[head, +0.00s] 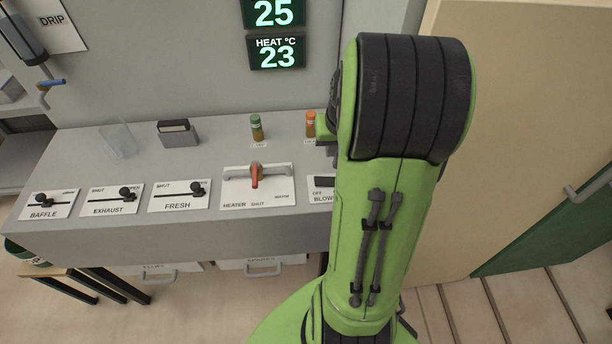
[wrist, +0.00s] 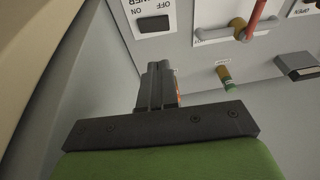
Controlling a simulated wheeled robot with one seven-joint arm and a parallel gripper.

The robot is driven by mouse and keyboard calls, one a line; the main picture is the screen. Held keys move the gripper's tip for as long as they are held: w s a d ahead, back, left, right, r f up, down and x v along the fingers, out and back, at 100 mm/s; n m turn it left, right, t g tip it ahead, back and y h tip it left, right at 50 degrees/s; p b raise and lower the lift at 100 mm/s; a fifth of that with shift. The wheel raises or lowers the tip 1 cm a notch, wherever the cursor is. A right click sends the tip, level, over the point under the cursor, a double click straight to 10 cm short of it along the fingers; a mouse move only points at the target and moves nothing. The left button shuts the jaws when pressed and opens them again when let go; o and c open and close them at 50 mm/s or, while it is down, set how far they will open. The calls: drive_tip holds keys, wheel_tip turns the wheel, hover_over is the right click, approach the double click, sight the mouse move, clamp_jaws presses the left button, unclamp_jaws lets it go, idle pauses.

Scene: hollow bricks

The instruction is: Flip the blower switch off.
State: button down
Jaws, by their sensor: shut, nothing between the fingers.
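The blower panel (head: 320,196) sits at the right end of the row on the grey console, partly hidden behind my arm. Its dark switch (head: 324,182) shows only in part there. In the wrist view the switch (wrist: 154,24) is a dark rocker on a white plate with ON and OFF labels, seen upside down. Which way it is tipped I cannot tell. My gripper (wrist: 158,68) is shut and empty, its fingers pointing toward the switch plate with a visible gap between. In the head view my arm hides most of the gripper.
The heater lever (head: 255,176) with a red handle is left of the blower panel. A green-capped vial (head: 257,128) and an orange-capped vial (head: 310,124) stand behind, the orange one close to my gripper. Fresh (head: 179,196), exhaust (head: 111,199) and baffle (head: 46,205) sliders lie further left.

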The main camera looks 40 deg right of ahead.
sight(319, 181)
drive_tip(key=x, duration=0.4)
drive_tip(key=b+x, duration=0.1)
drive_tip(key=x, duration=0.3)
drive_tip(key=b+x, duration=0.1)
drive_tip(key=x, duration=0.4)
drive_tip(key=shift+s+a+f, duration=0.25)
drive_tip(key=shift+s+a, duration=0.05)
drive_tip(key=shift+a, duration=0.05)
drive_tip(key=shift+w+f, duration=0.1)
drive_tip(key=shift+f, duration=0.2)
drive_tip(key=shift+w+a+f+g+h+b, duration=0.25)
drive_tip(key=shift+a+f+g+h+b, duration=0.35)
drive_tip(key=shift+b, duration=0.5)
drive_tip(key=shift+s+d+r, duration=0.1)
drive_tip(key=shift+d, duration=0.05)
drive_tip(key=shift+s+d+r+p, duration=0.3)
drive_tip(key=shift+s+d, duration=0.2)
drive_tip(key=shift+d, duration=0.3)
